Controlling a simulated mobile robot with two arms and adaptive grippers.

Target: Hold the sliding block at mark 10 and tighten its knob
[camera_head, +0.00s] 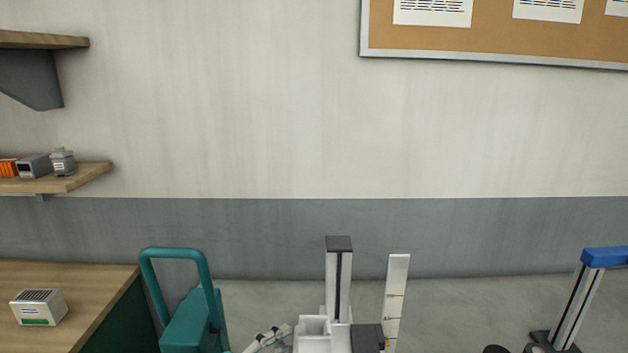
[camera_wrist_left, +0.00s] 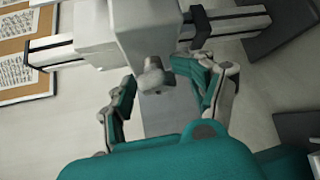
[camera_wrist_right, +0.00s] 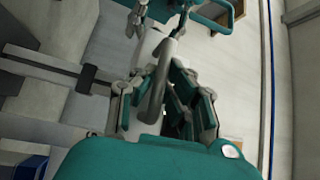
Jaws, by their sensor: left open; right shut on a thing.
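The white sliding block (camera_head: 313,331) sits low on an upright white column (camera_head: 338,285) with a dark slot. A pale scale strip (camera_head: 396,300) stands to its right; its marks are too small to read. In the left wrist view, a grey knob (camera_wrist_left: 152,77) sticks out of the block (camera_wrist_left: 118,35). My left gripper (camera_wrist_left: 160,98) is open, its fingers on either side of the knob, apart from it. My right gripper (camera_wrist_right: 158,108) is shut on a grey curved handle (camera_wrist_right: 156,88), seemingly part of the block. The right gripper is not clearly visible in the head view.
A wooden bench (camera_head: 75,290) with a small white box (camera_head: 39,307) stands at left. A wall shelf (camera_head: 85,175) holds small items. A blue-topped stand (camera_head: 605,257) is at right. A corkboard (camera_head: 480,42) hangs above. Floor between column and stand is mostly clear.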

